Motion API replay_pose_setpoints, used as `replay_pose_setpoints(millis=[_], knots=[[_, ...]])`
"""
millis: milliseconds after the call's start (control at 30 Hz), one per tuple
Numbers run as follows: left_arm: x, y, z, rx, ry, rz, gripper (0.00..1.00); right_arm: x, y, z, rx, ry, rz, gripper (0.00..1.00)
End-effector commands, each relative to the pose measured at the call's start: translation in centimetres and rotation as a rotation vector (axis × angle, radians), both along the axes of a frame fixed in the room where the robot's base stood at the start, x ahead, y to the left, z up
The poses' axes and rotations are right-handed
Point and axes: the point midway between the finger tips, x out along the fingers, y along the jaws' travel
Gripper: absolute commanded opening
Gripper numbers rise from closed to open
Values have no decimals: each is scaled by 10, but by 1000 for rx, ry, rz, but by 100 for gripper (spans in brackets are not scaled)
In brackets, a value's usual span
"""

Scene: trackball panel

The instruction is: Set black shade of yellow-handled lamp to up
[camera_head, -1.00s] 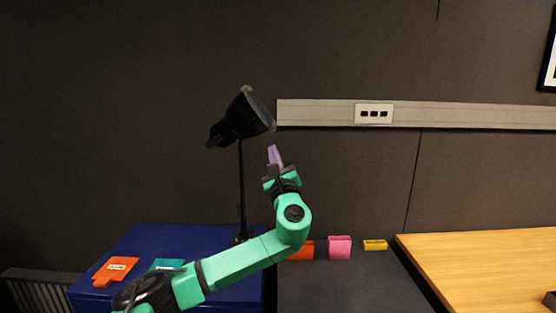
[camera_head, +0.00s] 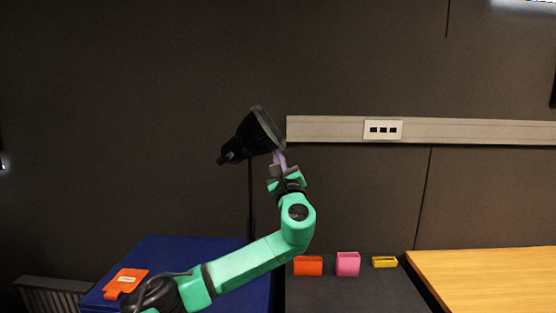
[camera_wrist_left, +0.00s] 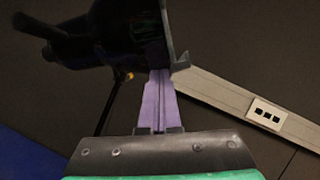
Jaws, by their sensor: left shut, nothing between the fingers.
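The lamp's black shade (camera_head: 251,137) sits on a thin dark pole (camera_head: 251,200), tilted with its wide rim facing right and slightly up in the head view. In the left wrist view the shade (camera_wrist_left: 110,35) fills the upper left, and a small yellow bit (camera_wrist_left: 129,76), perhaps the handle, shows under it. My left gripper (camera_head: 279,158) has purple fingers, shut and empty, right at the shade's lower rim. In the left wrist view the fingertips (camera_wrist_left: 159,75) overlap the rim's lower edge; whether they touch it I cannot tell. My right gripper is not in view.
A blue surface (camera_head: 155,255) with an orange piece (camera_head: 126,281) is at the left. Orange (camera_head: 308,266), pink (camera_head: 348,263) and yellow (camera_head: 384,262) holders stand on a dark surface. A wooden table (camera_head: 490,275) is at the right. A socket strip (camera_head: 460,131) runs along the wall.

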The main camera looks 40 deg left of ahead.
Motion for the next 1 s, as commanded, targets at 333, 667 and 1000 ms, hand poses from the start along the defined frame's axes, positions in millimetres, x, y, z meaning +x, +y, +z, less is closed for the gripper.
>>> replay_pose_setpoints(millis=[333,667,1000], knots=[[0,-1,9,-59,-46,-1,0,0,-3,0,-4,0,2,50],[0,0,36,-247,-185,-1,0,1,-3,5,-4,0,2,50],[-7,9,71,-498,-375,0,0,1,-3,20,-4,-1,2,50]])
